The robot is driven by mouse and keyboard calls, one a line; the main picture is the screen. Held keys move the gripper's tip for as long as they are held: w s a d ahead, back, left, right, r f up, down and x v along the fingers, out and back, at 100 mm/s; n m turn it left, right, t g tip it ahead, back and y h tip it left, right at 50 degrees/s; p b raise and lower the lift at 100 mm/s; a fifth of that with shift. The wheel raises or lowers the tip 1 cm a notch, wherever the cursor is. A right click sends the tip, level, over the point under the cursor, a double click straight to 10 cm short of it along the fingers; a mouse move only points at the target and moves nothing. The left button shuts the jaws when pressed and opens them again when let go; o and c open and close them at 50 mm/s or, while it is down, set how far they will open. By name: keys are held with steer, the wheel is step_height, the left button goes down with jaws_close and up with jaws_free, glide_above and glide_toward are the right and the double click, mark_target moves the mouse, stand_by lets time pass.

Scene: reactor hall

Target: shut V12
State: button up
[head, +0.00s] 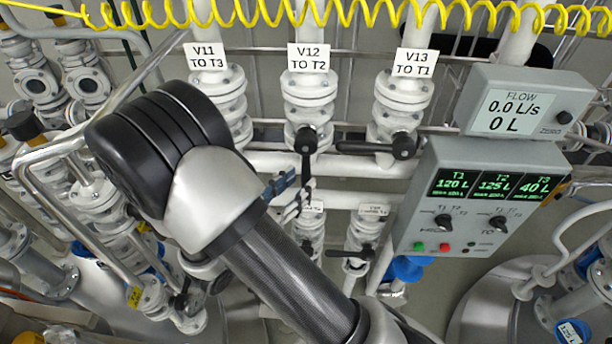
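The V12 valve (309,97) is a white valve on the middle vertical pipe, under the label "V12 TO T2" (309,58). Its black lever (305,152) points straight down, in line with the pipe. My arm crosses the picture left of and below this lever. Small dark and blue parts (283,187), likely the tip of my gripper, show from behind the arm just left of the lever's lower end. Most of the gripper is hidden. I cannot tell whether its fingers are open or touch the lever.
The V13 valve (402,103) at right has its lever (374,148) crosswise. The V11 valve (229,97) is at left, its lever hidden. The flow meter (520,103) reads 0.0 L/s and 0 L. A control panel (428,225) shows 120, 125 and 40 L. A yellow coiled hose (345,12) hangs above.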

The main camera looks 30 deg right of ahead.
mark_target(303, 180)
steer(key=shift+x, duration=1.9)
steer(key=shift+c, duration=0.5)
jaws_close()
